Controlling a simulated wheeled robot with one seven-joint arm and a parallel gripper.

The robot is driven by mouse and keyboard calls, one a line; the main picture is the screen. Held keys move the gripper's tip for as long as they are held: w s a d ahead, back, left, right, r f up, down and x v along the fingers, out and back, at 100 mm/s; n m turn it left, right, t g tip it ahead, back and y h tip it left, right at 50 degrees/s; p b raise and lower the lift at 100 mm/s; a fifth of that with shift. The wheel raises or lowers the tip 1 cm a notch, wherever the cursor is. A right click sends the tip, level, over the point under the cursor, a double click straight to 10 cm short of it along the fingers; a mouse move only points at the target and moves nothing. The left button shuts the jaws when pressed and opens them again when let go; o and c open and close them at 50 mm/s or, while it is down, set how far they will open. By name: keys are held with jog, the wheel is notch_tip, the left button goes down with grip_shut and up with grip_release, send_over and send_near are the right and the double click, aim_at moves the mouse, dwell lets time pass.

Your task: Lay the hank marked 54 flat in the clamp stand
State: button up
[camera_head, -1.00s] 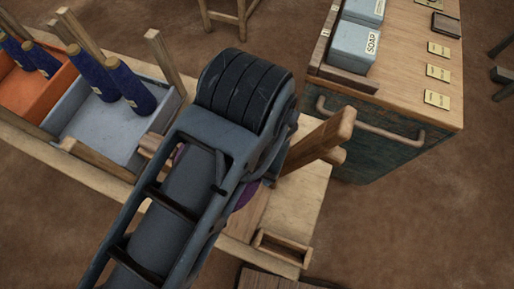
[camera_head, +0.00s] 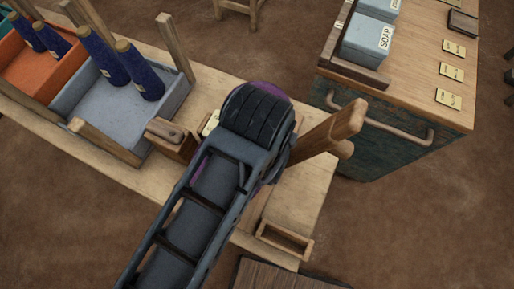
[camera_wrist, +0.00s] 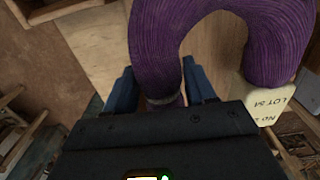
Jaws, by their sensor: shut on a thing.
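The purple hank (camera_wrist: 205,28) is a thick loop in the wrist view, with a cream tag (camera_wrist: 268,100) reading LOT 54 upside down. My gripper (camera_wrist: 162,92) is shut on one limb of the loop, between its blue fingers. In the head view my arm covers most of the hank; a purple edge (camera_head: 272,91) shows beyond the wrist. A wooden piece with a handle-like arm (camera_head: 330,130) and a wooden block (camera_head: 172,138) stand on either side of my wrist, seemingly parts of the clamp stand. Whether the hank touches them is hidden.
A grey bin (camera_head: 140,148) and an orange bin (camera_head: 18,85) with blue yarn cones stand on the bench at left. A small empty wooden tray (camera_head: 284,241) sits at the bench's near end.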

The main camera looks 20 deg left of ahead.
jog(key=shift+f+b, duration=0.5)
jog(key=shift+f, duration=2.8)
jog(key=shift+s+d+f, duration=0.1)
jog(key=shift+s+f, duration=0.05)
jog(key=shift+f, duration=0.5)
jog(key=o, duration=1.2)
jog(key=shift+d+f+b, duration=0.1)
jog(key=shift+f+b, duration=0.05)
jog(key=shift+b, duration=0.15)
jog(key=shift+o, duration=0.2)
jog(key=r, duration=0.9)
jog(key=shift+w+r+p, duration=0.2)
jog(key=shift+r+p, duration=0.05)
jog(key=shift+p, duration=0.05)
jog(key=shift+a+f, duration=0.1)
jog(key=shift+a, duration=0.1)
